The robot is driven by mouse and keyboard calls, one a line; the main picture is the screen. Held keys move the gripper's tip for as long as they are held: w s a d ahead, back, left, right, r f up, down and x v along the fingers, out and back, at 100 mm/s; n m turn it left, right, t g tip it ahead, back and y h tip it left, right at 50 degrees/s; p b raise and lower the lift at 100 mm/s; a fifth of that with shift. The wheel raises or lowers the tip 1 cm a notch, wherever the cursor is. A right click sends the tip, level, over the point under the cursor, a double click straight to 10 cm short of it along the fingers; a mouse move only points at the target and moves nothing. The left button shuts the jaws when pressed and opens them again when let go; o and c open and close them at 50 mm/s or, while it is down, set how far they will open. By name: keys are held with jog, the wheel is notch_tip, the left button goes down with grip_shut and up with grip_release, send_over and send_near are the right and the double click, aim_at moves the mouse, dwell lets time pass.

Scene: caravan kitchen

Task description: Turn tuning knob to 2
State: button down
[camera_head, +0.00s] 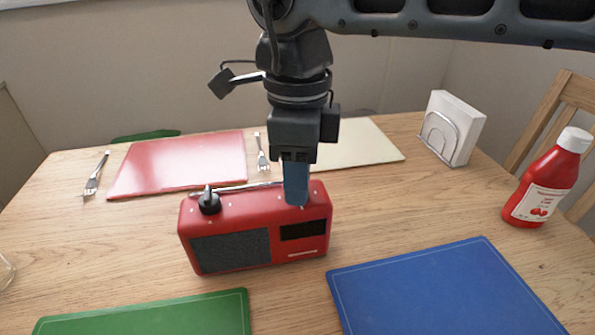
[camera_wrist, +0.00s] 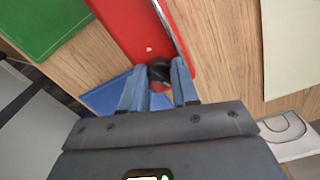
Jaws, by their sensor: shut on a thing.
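A red radio (camera_head: 255,225) stands upright on the wooden table, with a dark speaker grille and a small dark display on its front. One black knob (camera_head: 209,203) sits on the left of its top and is free. My gripper (camera_head: 296,198) points down over the right part of the top. In the wrist view, the blue fingers of my gripper (camera_wrist: 158,85) are shut on a second black knob (camera_wrist: 160,71) on the red radio (camera_wrist: 135,25). The head view hides this knob behind the fingers. The scale marks are too small to read.
A silver antenna (camera_head: 235,187) lies along the radio's back edge. Green (camera_head: 150,315) and blue (camera_head: 445,290) mats lie in front, red (camera_head: 185,162) and cream (camera_head: 355,145) mats behind. A ketchup bottle (camera_head: 547,182) and napkin holder (camera_head: 450,130) stand at right.

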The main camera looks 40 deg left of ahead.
jog(key=m, duration=0.4)
jog(key=shift+m, duration=0.7)
jog(key=c, duration=0.8)
grip_release()
notch_tip(320, 180, up, 8)
jog(key=shift+f+p, duration=0.1)
jog(key=shift+p, duration=0.45)
jog(key=shift+s, duration=0.1)
